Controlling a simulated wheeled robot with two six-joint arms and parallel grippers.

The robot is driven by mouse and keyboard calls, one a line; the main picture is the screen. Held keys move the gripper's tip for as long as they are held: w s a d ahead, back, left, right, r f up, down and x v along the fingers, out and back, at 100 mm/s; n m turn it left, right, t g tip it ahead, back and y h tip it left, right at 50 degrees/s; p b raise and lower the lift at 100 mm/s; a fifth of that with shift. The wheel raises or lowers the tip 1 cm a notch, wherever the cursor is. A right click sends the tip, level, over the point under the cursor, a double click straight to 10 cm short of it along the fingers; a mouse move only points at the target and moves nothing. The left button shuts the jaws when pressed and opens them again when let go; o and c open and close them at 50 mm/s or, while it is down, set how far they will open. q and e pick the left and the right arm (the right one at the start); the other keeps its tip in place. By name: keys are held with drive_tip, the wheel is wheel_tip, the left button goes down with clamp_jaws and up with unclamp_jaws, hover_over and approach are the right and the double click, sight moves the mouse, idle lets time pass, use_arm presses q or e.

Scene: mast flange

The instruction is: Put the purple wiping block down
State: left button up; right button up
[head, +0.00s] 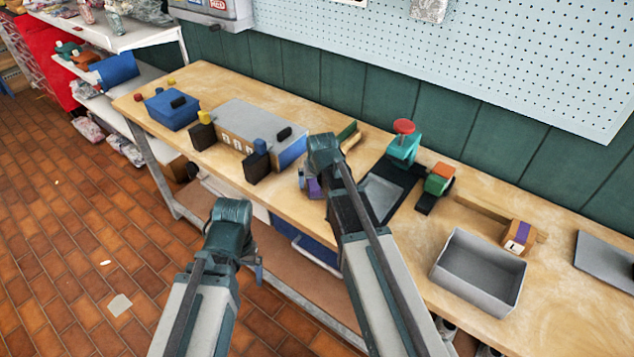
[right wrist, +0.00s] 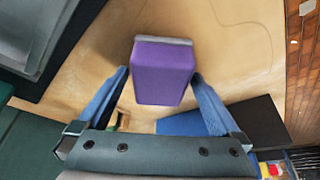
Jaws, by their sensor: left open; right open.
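The purple wiping block (right wrist: 163,72) has a grey strip along its far edge, on the table side. It stands between the two blue fingers of my right gripper (right wrist: 160,80), which are open, with a small gap at the left finger. In the head view the purple block (head: 314,188) is partly hidden by my right gripper (head: 309,184), which points down near the table's front edge. The block appears to rest on the wooden table (head: 480,185), though its contact is hard to see. My left gripper (head: 257,268) is open and empty, off the table's front edge; its fingers are mostly hidden.
Right of the block lie a dark tray with a grey plate (head: 382,196), a teal stand with red knob (head: 403,146), and an orange-green piece (head: 438,182). A grey bin (head: 447,272) stands further right. A grey-blue box (head: 262,125) is left of it.

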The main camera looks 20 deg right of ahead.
drive_tip(key=p+v, duration=1.1)
drive_tip(key=v, duration=0.1)
drive_tip(key=shift+r, duration=0.2)
drive_tip(key=shift+w+f, duration=0.1)
drive_tip(key=b+x, duration=1.1)
drive_tip(key=x, duration=0.1)
drive_tip(key=shift+f, duration=0.1)
idle(0.4)
